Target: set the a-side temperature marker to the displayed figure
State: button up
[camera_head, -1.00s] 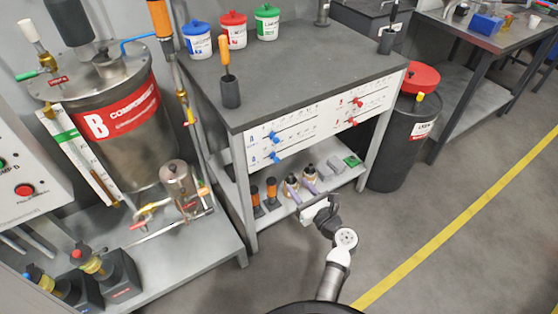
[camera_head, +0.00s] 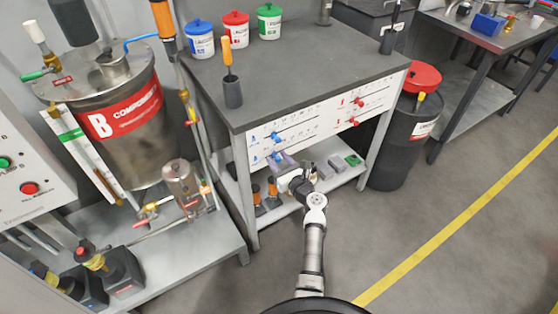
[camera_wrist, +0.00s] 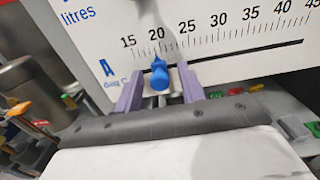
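The A-side temperature marker (camera_wrist: 159,76) is a blue knob on the lower slider of the white scale board, beside the letter A and a deg C label. In the wrist view it sits near 20 on the 15-to-45 scale (camera_wrist: 225,38). My gripper (camera_wrist: 160,88) has its two purple fingers on either side of the knob, with gaps visible; contact cannot be told. In the head view my gripper (camera_head: 284,161) is at the lower left of the board (camera_head: 325,122), by the lower blue marker (camera_head: 277,157). No displayed figure is readable.
Another blue marker (camera_head: 277,137) is above it, with red markers (camera_head: 358,102) to the right. The workbench top (camera_head: 310,65) is above the board. A shelf (camera_head: 330,183) with bottles and small boxes lies below. A black drum (camera_head: 402,140) stands right.

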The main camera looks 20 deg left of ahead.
aim_at(284, 149)
grip_shut()
jog(key=shift+w+d, duration=0.1)
jog(key=w+d+b, duration=0.1)
jog(key=w+d, duration=0.1)
jog(key=w, duration=0.1)
jog(key=shift+d, duration=0.2)
grip_release()
jog(key=b+v, duration=0.1)
jog(key=v, duration=1.3)
